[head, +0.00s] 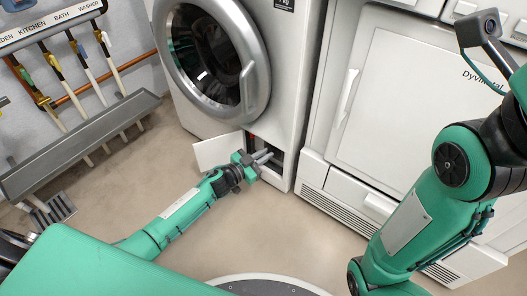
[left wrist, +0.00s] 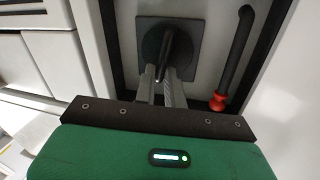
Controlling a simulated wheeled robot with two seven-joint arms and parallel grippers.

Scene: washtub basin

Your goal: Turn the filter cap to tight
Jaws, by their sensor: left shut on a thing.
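The filter cap (left wrist: 168,50) is a dark round cap with a raised grip bar, set in a grey square plate inside the washer's low service opening. My left gripper (left wrist: 165,85) reaches into this opening, and its two grey fingers are shut on the cap's grip bar. In the head view my left gripper (head: 262,157) is at the opening, and the cap itself is hidden there. My right arm stands at the right of the head view, and its gripper is out of sight.
The small service flap (head: 217,151) hangs open left of the opening. A black hose with a red plug (left wrist: 219,101) is right of the cap. The washer (head: 285,60) stands above, a dryer (head: 400,90) to the right. Floor is clear in front.

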